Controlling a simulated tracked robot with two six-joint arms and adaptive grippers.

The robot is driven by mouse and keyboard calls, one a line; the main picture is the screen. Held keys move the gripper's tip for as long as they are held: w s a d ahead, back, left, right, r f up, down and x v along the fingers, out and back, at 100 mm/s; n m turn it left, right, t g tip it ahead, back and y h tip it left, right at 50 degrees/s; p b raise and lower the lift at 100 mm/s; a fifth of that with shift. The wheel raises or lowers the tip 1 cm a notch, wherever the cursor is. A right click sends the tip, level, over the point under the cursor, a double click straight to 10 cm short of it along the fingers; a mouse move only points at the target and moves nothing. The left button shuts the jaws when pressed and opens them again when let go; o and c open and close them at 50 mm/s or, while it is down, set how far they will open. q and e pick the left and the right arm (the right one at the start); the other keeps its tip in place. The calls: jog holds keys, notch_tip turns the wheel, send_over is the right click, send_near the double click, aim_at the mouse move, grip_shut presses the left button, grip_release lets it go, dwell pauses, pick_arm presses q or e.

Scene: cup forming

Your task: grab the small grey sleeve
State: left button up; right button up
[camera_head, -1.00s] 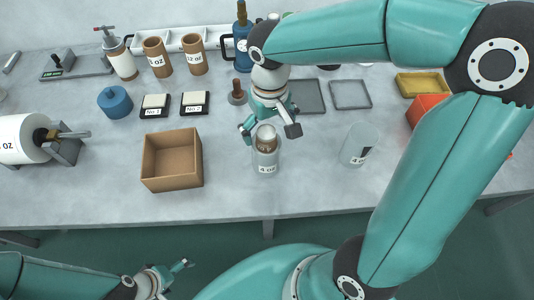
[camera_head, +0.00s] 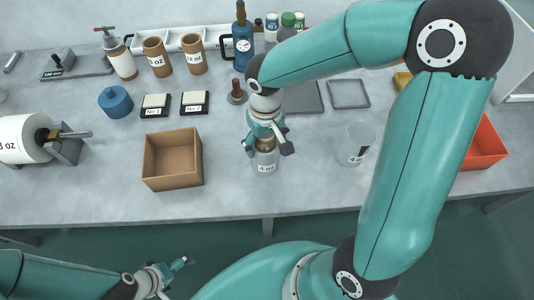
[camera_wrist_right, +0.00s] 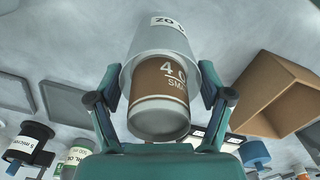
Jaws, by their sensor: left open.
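The small grey sleeve (camera_head: 265,167), labelled 4 oz, stands upright on the table with a brown piece (camera_head: 265,143) in its top. In the right wrist view the grey sleeve (camera_wrist_right: 160,38) is upside down in the picture, and the brown piece (camera_wrist_right: 160,85), marked 4 and SM, sticks out towards me. My right gripper (camera_head: 267,148) is above the sleeve with its fingers either side of the brown piece and near the sleeve's rim; I see no clear grip. My left gripper (camera_head: 178,277) is open and empty, low in front of the table.
A second grey sleeve (camera_head: 356,145) stands to the right, its label partly hidden by my right arm. An open cardboard box (camera_head: 172,183) stands close on the left. An orange bin (camera_head: 484,145) is at the right. Bare table lies around the sleeve.

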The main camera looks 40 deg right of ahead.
jog(key=c, duration=0.7)
jog(key=shift+c, duration=0.2)
jog(key=shift+r, duration=0.15)
